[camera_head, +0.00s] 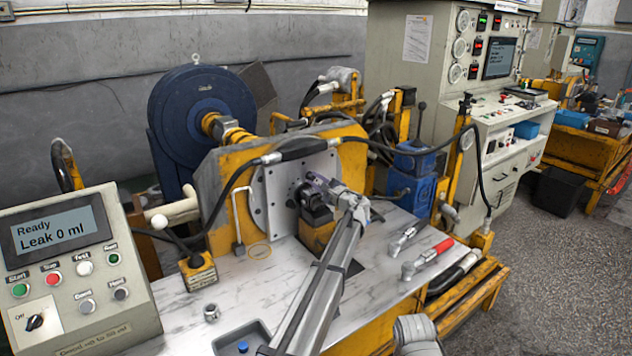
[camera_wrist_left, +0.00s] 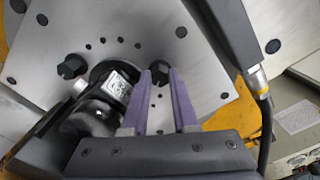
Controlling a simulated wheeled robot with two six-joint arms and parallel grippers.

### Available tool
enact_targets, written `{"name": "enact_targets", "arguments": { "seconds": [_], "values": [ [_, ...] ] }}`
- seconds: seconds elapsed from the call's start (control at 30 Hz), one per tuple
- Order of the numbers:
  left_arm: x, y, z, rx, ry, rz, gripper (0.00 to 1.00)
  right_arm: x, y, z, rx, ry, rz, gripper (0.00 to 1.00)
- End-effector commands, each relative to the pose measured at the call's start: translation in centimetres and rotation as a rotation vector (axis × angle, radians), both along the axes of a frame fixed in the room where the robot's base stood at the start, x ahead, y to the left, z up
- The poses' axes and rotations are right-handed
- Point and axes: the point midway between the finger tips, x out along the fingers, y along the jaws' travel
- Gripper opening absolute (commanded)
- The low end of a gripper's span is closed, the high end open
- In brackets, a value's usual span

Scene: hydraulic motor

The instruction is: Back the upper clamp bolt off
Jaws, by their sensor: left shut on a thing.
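The hydraulic motor (camera_head: 316,208), a dark body, is mounted on the pale upright clamp plate (camera_head: 270,198). In the left wrist view the motor (camera_wrist_left: 105,98) is left of my fingers. My left gripper (camera_head: 313,182) reaches the motor's upper side from the front. In the left wrist view its purple fingers (camera_wrist_left: 159,84) are shut on a black bolt head (camera_wrist_left: 159,72) at the plate. A second black bolt head (camera_wrist_left: 72,66) shows on the motor's other side. The head view hides the gripped bolt behind the gripper. My right gripper is not in view.
Black hoses (camera_head: 300,148) arch over the yellow stand. A lever with a white knob (camera_head: 160,221) stands left of the plate. A red-handled tool (camera_head: 427,260) and hose fittings lie right. A grey tray (camera_head: 244,340) and control box (camera_head: 76,265) are in front.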

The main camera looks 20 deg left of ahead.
Motion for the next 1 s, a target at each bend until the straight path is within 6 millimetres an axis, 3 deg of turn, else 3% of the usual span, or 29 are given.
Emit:
{"name": "enact_targets", "arguments": {
  "seconds": [1.0],
  "values": [
    [-0.05, 0.09, -0.3, -0.595, -0.761, 0.001, 0.0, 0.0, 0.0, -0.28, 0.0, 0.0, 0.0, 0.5]
  ]
}}
